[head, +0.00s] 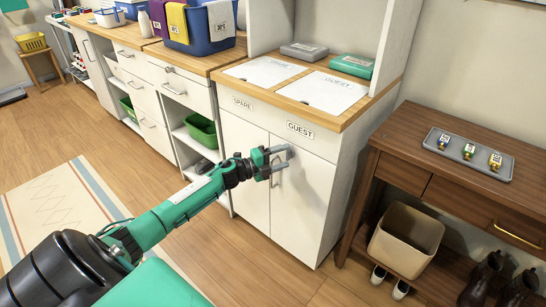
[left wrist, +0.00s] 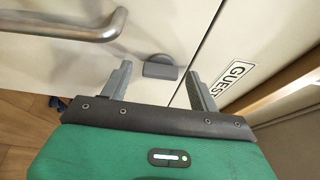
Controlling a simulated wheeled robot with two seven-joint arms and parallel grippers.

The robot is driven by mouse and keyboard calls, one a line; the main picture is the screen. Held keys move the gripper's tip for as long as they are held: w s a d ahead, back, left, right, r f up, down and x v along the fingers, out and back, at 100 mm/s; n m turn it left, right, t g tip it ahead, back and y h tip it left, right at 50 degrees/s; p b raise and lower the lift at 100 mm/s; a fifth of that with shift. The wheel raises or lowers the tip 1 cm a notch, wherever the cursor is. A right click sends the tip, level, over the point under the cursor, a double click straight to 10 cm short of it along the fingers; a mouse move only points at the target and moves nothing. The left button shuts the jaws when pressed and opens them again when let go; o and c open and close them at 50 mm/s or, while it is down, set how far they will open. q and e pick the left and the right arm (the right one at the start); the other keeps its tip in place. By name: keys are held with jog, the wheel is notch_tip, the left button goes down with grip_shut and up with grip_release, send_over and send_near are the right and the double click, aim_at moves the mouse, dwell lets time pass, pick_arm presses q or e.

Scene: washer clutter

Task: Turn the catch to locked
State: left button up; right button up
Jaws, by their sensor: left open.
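In the head view my left gripper (head: 284,158) is at the upper part of the cabinet doors, below the GUEST label (head: 300,130). I cannot clearly make out the catch there. My right gripper is not in view.
A metal bar handle (left wrist: 75,26) is close by on the door at upper left in the wrist view. The cabinet (head: 308,190) has a SPARE label (head: 242,103). A wooden table (head: 440,185) with a grey tray (head: 468,153) stands right. Open floor lies in front.

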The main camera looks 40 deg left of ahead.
pick_arm(q)
jog(key=v, duration=1.3)
jog(key=shift+s+p, duration=0.3)
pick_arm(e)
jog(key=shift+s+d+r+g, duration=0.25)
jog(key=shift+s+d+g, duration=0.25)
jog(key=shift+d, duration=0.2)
pick_arm(q)
jog(key=shift+a, duration=0.15)
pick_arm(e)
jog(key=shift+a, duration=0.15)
